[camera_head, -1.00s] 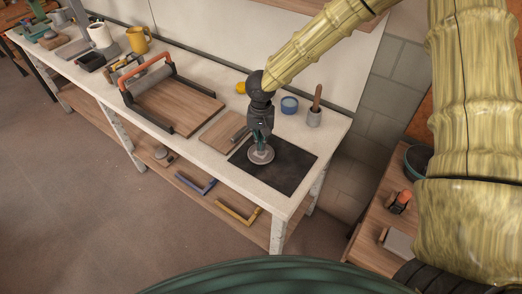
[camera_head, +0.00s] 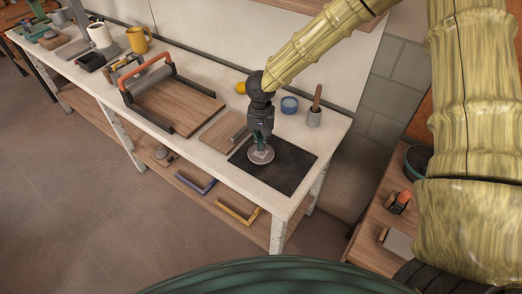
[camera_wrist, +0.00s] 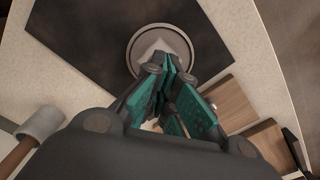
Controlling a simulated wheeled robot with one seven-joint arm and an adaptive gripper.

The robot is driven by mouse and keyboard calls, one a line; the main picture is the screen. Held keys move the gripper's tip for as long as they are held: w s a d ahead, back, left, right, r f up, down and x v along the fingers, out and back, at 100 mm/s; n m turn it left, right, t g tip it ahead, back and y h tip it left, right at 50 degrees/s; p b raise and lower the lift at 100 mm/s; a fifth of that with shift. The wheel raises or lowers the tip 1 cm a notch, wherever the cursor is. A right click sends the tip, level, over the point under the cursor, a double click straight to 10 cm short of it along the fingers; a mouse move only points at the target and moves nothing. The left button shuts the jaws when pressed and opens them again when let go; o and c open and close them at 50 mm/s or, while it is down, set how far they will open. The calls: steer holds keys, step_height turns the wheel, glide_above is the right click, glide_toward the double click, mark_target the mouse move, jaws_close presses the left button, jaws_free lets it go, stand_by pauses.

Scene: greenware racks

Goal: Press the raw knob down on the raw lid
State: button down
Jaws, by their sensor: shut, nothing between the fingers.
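The raw lid (camera_head: 253,159) is a pale grey disc lying on the dark mat (camera_head: 290,170) at the near right end of the workbench. It also shows in the wrist view (camera_wrist: 187,45). A paler, angular piece, apparently the raw knob (camera_wrist: 149,50), sits about the middle of the lid. Whether it is fully seated cannot be told. My gripper (camera_head: 261,143) points down over the lid with its green-padded fingers shut and empty. In the wrist view the fingertips (camera_wrist: 167,66) overlap the knob's near side, so any contact is unclear.
A wooden board (camera_head: 222,132) with a dark tool lies left of the mat. A framed roller board (camera_head: 177,105) is farther left.

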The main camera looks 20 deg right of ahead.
steer(key=shift+f, duration=0.4)
steer(key=shift+s+f+p, duration=0.2)
steer(key=shift+p, duration=0.35)
stand_by(3.5)
steer(key=shift+w+r+p, duration=0.2)
steer(key=shift+r+p, duration=0.7)
steer(key=shift+p, duration=0.15)
steer(key=shift+r+p, duration=2.8)
steer(key=shift+p, duration=0.35)
steer(key=shift+d+f, duration=0.1)
